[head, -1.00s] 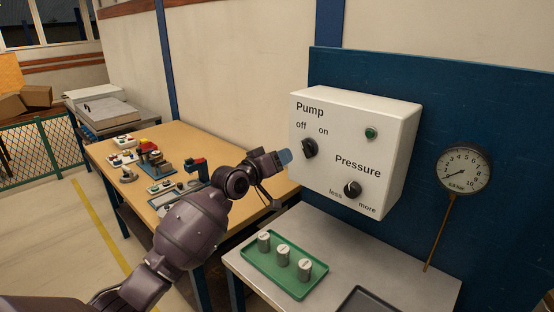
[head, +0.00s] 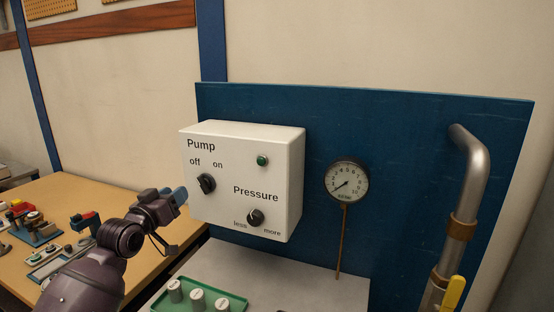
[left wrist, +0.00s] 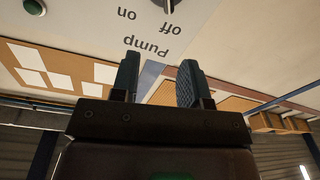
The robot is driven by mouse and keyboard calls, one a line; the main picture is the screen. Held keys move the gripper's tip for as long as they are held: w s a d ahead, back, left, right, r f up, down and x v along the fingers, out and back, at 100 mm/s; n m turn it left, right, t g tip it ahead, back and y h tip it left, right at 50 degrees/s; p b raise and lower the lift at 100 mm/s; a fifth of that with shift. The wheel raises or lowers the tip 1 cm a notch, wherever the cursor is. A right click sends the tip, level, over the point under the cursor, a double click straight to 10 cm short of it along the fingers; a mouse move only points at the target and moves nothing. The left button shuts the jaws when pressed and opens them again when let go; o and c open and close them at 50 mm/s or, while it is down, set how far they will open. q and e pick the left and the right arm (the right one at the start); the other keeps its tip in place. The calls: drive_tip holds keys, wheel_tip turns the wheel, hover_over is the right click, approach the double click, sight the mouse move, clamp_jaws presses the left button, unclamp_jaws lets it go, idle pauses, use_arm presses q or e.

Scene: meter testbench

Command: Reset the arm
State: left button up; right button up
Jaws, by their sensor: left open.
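My left gripper (head: 178,196) is at the left edge of the white pump box (head: 232,210) in the head view, just beside the pump knob (head: 206,183). In the left wrist view, its two dark fingers (left wrist: 160,82) are apart with nothing between them. The upside-down box face with the word Pump and part of the pump knob (left wrist: 169,4) lies beyond the fingertips. The pressure knob (head: 256,217) sits lower right on the box. A green lamp (head: 262,160) is at its upper right. My right gripper is not in view.
A round gauge (head: 347,181) is on the blue panel (head: 400,130), right of the box. A metal pipe (head: 470,190) with a yellow handle (head: 453,292) is at the right. A green tray (head: 237,303) with white-topped weights stands below. A wooden table (head: 20,215) with parts is at left.

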use_arm(q)
drive_tip(key=s+f+g+y, duration=0.5)
drive_tip(key=s+f+g, duration=0.1)
drive_tip(key=s+f, duration=2.9)
drive_tip(key=s, duration=0.2)
drive_tip(key=shift+s+a+f+y, duration=0.25)
drive_tip(key=shift+s+f+y, duration=0.05)
drive_tip(key=shift+s+f, duration=0.1)
